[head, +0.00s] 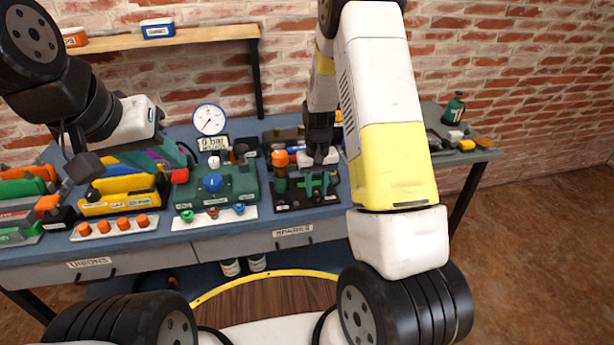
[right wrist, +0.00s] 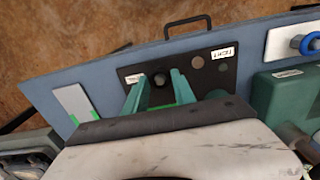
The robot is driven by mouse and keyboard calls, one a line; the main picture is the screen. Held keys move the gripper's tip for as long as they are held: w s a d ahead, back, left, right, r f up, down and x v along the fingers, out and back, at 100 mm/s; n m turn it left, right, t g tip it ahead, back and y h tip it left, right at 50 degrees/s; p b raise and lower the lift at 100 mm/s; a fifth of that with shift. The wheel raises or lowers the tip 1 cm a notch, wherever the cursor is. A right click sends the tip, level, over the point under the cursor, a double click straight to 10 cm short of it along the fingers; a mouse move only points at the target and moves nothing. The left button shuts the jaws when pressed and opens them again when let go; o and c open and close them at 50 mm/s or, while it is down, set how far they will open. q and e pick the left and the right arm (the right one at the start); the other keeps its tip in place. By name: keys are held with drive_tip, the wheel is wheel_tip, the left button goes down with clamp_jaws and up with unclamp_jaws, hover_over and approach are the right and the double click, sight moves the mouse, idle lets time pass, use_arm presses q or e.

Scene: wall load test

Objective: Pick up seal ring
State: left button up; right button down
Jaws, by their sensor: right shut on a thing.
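My right gripper (head: 318,178) reaches down over a black plate (head: 287,204) at the right end of the bench's front row. In the right wrist view its two green fingers (right wrist: 156,84) are shut on a small dark round piece, which looks like the seal ring (right wrist: 158,79). It is at or just above the black plate (right wrist: 212,68); I cannot tell if it touches. The ring's full outline is hidden between the fingers.
A green test block (head: 240,187) with a blue knob stands left of the black plate, below a pressure gauge (head: 209,119). Orange caps (head: 124,223) and yellow holders (head: 122,185) crowd the left. A green bottle (head: 454,109) stands at the far right. A shelf (head: 170,40) hangs on the wall.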

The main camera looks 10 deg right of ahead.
sight(316, 196)
drive_tip(key=shift+r, duration=0.1)
drive_tip(key=shift+r, duration=0.5)
wheel_tip(316, 196, up, 2)
drive_tip(key=shift+r, duration=0.1)
drive_tip(key=shift+s+a+r, duration=0.2)
drive_tip(key=shift+s, duration=0.4)
drive_tip(key=s+a+r, duration=0.1)
drive_tip(key=s+a, duration=0.3)
drive_tip(key=s, duration=1)
drive_tip(key=shift+a, duration=0.15)
drive_tip(key=shift+r, duration=0.1)
